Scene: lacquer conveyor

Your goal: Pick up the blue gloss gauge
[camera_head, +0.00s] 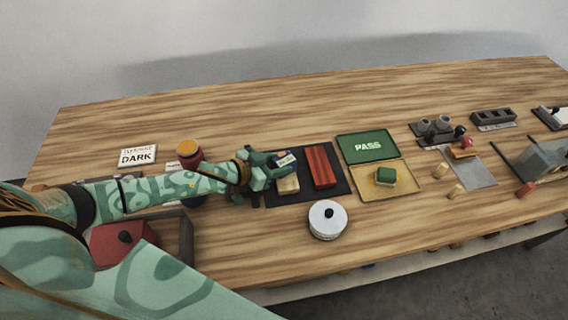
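A small dark-blue piece with a pale face (286,160), which looks like the blue gloss gauge, shows at the fingertips of my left gripper (277,165). The fingers partly hide it, over the left part of a black mat (335,161). The gripper reaches in from the left, low over the mat. I cannot tell whether its fingers are closed on the piece or only around it. A tan block (288,185) lies on the mat just below the fingers. My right gripper is out of view.
A red block (321,167) lies on the mat. Right of it are a green PASS panel (366,147) and a yellow tray (361,183) with a green block. A round white-lidded tin (327,219) stands in front. Wooden table beyond the mat is clear.

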